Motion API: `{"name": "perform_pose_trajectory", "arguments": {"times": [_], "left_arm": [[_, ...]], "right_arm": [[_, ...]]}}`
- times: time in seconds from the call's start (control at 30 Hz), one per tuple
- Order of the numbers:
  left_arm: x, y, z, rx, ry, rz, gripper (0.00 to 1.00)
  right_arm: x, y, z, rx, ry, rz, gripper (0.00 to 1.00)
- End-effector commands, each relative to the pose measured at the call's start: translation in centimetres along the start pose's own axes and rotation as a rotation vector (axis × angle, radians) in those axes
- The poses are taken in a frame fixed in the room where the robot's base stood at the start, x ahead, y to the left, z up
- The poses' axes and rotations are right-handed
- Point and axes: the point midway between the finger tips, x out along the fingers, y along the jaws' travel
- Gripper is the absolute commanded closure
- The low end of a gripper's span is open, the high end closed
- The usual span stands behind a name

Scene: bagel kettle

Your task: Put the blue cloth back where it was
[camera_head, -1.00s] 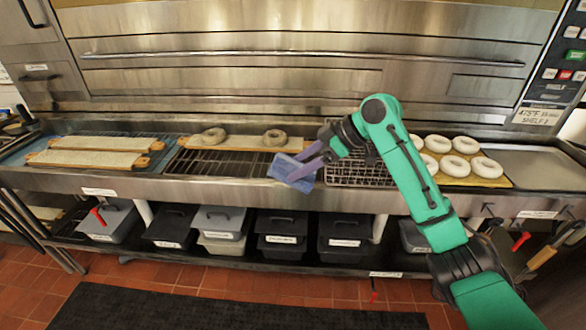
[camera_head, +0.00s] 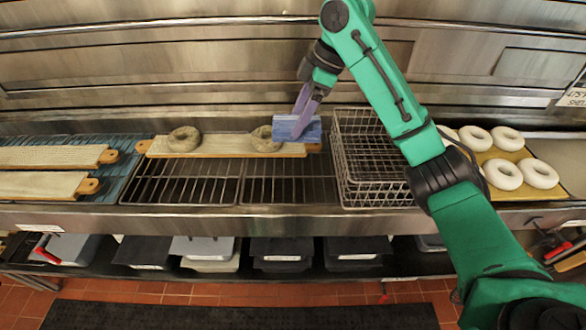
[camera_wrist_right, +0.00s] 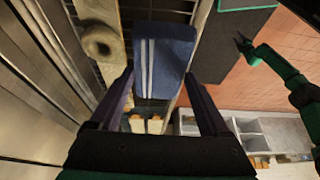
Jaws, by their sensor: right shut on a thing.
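The blue cloth (camera_head: 312,131) is a flat rectangle with pale stripes, which show in the right wrist view (camera_wrist_right: 172,62). My right gripper (camera_head: 299,122) is shut on it. The cloth appears in front of the right end of the back wooden board (camera_head: 222,146) and partly covers the right-hand bagel (camera_head: 262,138). I cannot tell whether it touches the board. My left gripper is outside the head view; a dark gripper on a green arm, seemingly my left (camera_wrist_right: 243,43), shows small in the right wrist view, its jaws unclear.
A wire basket (camera_head: 372,165) stands right of the cloth. Bare wire racks (camera_head: 190,183) lie in front of the board. White bagels (camera_head: 503,174) sit on a yellow board at right. Covered boards (camera_head: 45,157) lie at left. The oven front (camera_head: 150,75) rises behind.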

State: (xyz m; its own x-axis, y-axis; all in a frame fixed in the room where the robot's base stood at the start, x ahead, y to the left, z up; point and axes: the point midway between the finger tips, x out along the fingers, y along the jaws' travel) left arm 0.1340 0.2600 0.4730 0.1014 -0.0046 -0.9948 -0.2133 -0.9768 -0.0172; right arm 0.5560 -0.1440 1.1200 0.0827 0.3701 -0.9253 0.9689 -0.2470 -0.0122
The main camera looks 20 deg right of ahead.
Motion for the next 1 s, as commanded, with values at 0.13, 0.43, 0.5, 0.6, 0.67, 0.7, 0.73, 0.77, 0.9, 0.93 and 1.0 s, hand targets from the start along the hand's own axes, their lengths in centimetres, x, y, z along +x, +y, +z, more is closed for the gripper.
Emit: {"name": "perform_pose_trajectory", "arguments": {"times": [0.13, 0.43, 0.5, 0.6, 0.67, 0.7, 0.73, 0.77, 0.9, 0.93, 1.0], "left_arm": [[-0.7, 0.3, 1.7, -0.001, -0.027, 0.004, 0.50], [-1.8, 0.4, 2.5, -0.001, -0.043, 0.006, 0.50], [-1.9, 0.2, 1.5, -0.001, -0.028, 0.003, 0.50], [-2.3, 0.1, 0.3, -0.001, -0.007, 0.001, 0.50], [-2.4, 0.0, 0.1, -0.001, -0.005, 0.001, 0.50], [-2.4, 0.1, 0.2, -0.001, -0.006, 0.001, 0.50], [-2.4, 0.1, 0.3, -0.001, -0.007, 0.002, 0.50], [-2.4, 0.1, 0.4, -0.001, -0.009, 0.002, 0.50], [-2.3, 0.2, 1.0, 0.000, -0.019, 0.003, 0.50], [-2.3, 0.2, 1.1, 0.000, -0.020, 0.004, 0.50], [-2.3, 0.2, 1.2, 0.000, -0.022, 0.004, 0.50]], "right_arm": [[4.5, -0.1, 2.0, 0.003, -0.003, -0.006, 0.78], [12.1, -0.1, 5.0, 0.001, 0.000, -0.002, 0.78], [13.0, -0.1, 5.4, 0.002, 0.000, -0.002, 0.78], [14.9, -0.1, 6.2, 0.002, 0.000, -0.003, 0.78], [15.9, -0.1, 6.6, 0.002, 0.000, -0.003, 0.78], [16.3, -0.1, 6.8, 0.000, 0.000, -0.001, 0.78], [16.5, -0.1, 6.9, 0.000, 0.000, 0.000, 0.78], [16.6, -0.1, 6.9, -0.001, 0.000, 0.001, 0.78], [16.6, -0.1, 6.9, -0.001, 0.001, 0.001, 0.78], [16.6, -0.1, 6.9, -0.001, 0.001, 0.001, 0.09], [16.6, -0.1, 6.9, -0.001, 0.001, 0.001, 0.00]]}}
